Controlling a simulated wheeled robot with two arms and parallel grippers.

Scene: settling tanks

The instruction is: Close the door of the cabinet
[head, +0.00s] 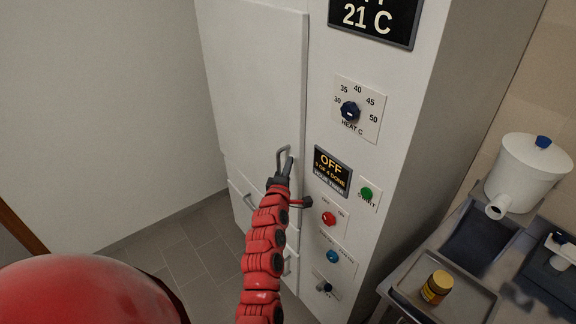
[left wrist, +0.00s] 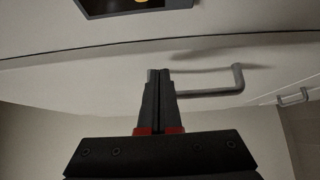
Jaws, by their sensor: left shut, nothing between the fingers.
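The cabinet door (head: 258,75) is a tall pale panel at the left of the cabinet front. It looks nearly flush with the frame; I cannot tell whether a small gap stays at its right edge. Its grey bar handle (head: 283,152) is near the lower right corner, and the handle also shows in the left wrist view (left wrist: 237,80). My left gripper (head: 288,168) is shut and empty, with its fingertips at the door beside the handle. In the left wrist view the shut fingers (left wrist: 158,75) overlap the handle's end; contact is unclear. My right gripper is not seen.
Drawers sit below the door. At right, a bench holds a tray with a jar (head: 436,286) and a white tank (head: 527,172). Floor is clear at left.

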